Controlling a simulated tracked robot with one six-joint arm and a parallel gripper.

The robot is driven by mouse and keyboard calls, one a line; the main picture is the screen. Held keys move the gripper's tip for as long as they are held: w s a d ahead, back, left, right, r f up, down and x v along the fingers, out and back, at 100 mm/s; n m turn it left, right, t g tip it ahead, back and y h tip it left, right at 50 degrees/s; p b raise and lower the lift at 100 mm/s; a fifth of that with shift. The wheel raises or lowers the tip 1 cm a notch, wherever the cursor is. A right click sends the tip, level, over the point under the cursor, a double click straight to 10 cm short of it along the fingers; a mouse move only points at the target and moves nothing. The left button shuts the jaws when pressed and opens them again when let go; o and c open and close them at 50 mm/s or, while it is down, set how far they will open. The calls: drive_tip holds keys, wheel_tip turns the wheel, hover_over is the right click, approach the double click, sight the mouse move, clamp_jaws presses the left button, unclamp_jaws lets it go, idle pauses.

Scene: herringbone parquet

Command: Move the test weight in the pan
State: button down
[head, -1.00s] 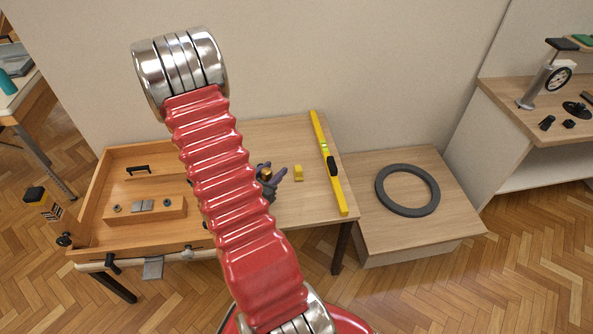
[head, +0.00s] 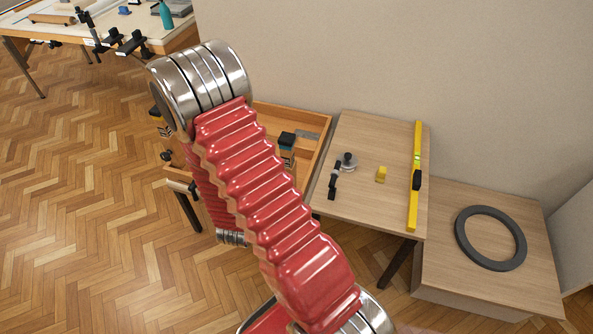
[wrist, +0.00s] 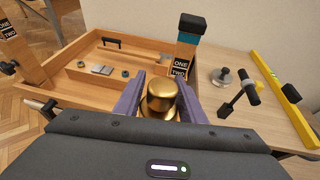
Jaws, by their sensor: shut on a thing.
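The brass test weight (wrist: 161,98) is a gold knobbed cylinder in the wrist view. My gripper (wrist: 160,88) is shut on it, with a purple finger on each side. The weight's lower part is hidden by my gripper's body. Behind it lies the wooden tray on the bench. In the head view my arm hides both gripper and weight. I cannot make out a pan for certain in either current view. A grey disc with a knob (wrist: 222,77) lies on the bench to the right; it also shows in the head view (head: 347,163).
A black-handled tool (wrist: 240,98), yellow block (head: 381,174) and yellow level (head: 414,195) lie to the right. A grey ring (head: 490,238) lies on a low platform. Open floor is at left.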

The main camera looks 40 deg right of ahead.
drive_tip(key=w+a+n+t+y, duration=0.1)
drive_tip(key=a+n+t+y, duration=0.1)
drive_tip(key=a, duration=0.7)
drive_tip(key=w+a+n+t+y, duration=0.1)
drive_tip(key=w+a+n+y, duration=0.1)
drive_tip(key=a, duration=0.8)
drive_tip(key=shift+w+a+f+n+t, duration=0.25)
drive_tip(key=shift+w+f+n+t, duration=0.05)
drive_tip(key=shift+f+n+t, duration=0.15)
drive_tip(key=shift+s, duration=0.1)
